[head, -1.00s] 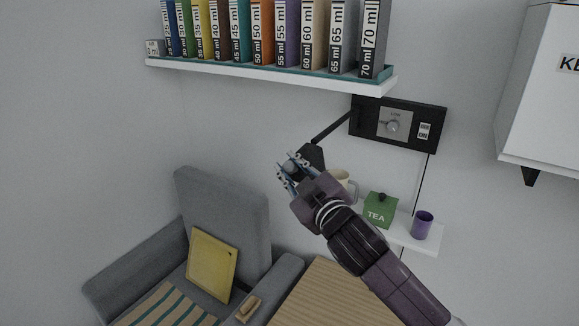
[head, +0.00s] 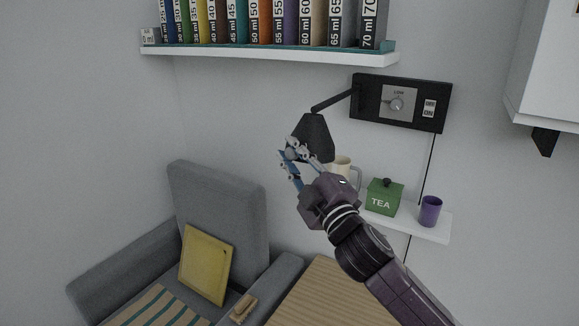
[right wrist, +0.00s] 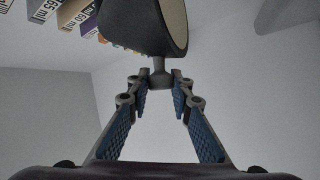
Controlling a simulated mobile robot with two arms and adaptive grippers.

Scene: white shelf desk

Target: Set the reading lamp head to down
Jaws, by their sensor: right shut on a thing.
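The reading lamp head (head: 316,134) is a dark cone on a thin black arm (head: 335,101) from the wall panel. In the head view its narrow end is at the top and its wide end lower, beside my gripper. In the right wrist view the lamp head (right wrist: 130,22) fills the top, with a pale round face (right wrist: 176,18) and a small grey knob (right wrist: 160,78) on a stem below. My right gripper (head: 288,152) is shut on this knob, its fingertips (right wrist: 160,84) on either side. My left gripper is out of view.
A wall panel (head: 428,90) with a dial and switch is right of the lamp. A shelf of binders (head: 270,54) hangs above. A small shelf (head: 437,234) holds a mug (head: 342,165), green tea box (head: 383,198) and purple cup (head: 430,210). A grey armchair (head: 215,190) stands below left.

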